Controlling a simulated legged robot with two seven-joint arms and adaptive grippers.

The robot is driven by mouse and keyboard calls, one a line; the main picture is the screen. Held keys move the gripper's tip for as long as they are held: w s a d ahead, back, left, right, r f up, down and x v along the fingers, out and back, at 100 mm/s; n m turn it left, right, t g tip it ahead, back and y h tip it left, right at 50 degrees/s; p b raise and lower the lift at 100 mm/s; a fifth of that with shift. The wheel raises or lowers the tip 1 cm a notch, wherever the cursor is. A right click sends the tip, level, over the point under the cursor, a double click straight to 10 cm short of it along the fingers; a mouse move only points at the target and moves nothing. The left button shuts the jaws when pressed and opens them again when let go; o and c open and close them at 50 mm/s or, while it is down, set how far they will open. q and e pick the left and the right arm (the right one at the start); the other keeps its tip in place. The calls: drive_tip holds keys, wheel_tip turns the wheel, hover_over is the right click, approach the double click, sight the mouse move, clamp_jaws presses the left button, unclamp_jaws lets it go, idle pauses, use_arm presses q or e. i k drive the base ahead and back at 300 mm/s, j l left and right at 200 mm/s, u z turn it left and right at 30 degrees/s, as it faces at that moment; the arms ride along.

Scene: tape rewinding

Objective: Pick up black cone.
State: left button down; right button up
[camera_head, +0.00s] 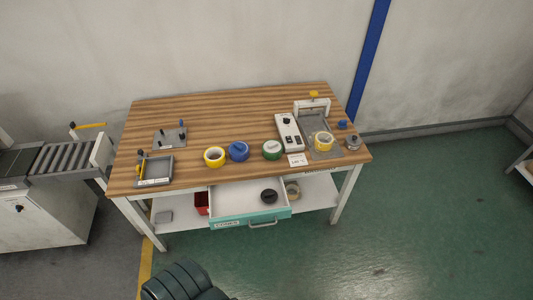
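A small round black object (268,196), which looks like the black cone, lies in the open drawer (232,205) under the table's front edge. It is too small to make out its exact shape. The drawer has a teal front with a handle and a label. Neither of my grippers shows in the head view.

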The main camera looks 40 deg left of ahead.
sight(269, 195)
drive_tip(key=u, duration=1.45)
